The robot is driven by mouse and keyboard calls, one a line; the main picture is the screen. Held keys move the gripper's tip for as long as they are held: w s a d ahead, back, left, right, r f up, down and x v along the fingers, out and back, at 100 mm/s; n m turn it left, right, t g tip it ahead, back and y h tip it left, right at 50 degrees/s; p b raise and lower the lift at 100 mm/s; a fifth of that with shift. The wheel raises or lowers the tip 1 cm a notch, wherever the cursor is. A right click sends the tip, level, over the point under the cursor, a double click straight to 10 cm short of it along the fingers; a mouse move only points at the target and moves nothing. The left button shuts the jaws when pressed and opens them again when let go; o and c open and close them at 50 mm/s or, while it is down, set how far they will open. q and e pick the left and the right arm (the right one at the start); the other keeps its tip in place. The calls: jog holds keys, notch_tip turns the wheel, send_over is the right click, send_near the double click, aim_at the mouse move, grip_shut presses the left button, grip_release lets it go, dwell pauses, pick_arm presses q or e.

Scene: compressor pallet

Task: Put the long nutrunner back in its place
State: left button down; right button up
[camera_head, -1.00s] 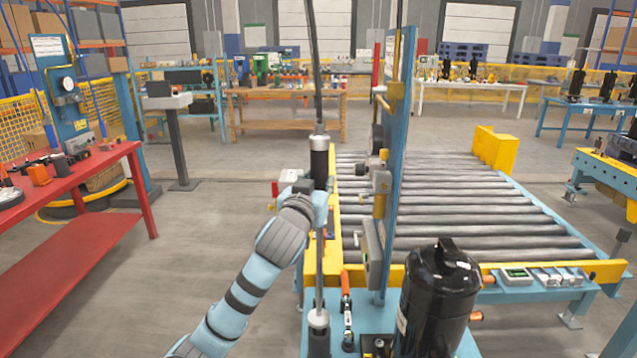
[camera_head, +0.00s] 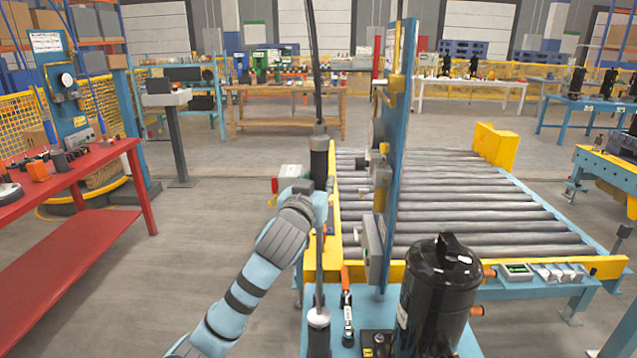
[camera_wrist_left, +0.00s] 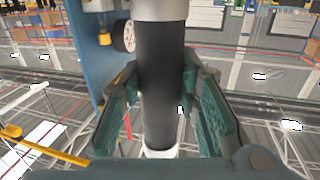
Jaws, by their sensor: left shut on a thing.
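The long nutrunner (camera_head: 319,160) hangs upright in the head view, a black cylindrical body with a silver collar and a thin shaft running down. My left gripper (camera_head: 314,196) is shut around its body. In the left wrist view the black body of the nutrunner (camera_wrist_left: 163,85) stands between the two green fingers of my left gripper (camera_wrist_left: 165,115). The shaft's lower end is in front of a silver-topped black piece (camera_head: 318,320); I cannot tell whether they touch. My right gripper is not in view.
A blue upright panel (camera_head: 401,150) with yellow fittings stands just right of the nutrunner. A black compressor (camera_head: 438,300) stands at the front right, before the roller conveyor (camera_head: 450,200). A red table (camera_head: 100,165) is at the left, with open floor between.

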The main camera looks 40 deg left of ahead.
pick_arm(q)
jog(key=shift+f+b, duration=0.85)
jog(key=shift+f, duration=0.3)
dwell(0.4)
jog(key=c, duration=1.4)
grip_release()
jog(key=shift+o, duration=1.4)
jog(key=shift+s+d+r, duration=0.1)
jog(key=shift+f, duration=0.2)
jog(key=v, duration=0.7)
jog(key=shift+s, duration=0.25)
jog(key=shift+d, duration=0.1)
jog(key=shift+r, duration=0.1)
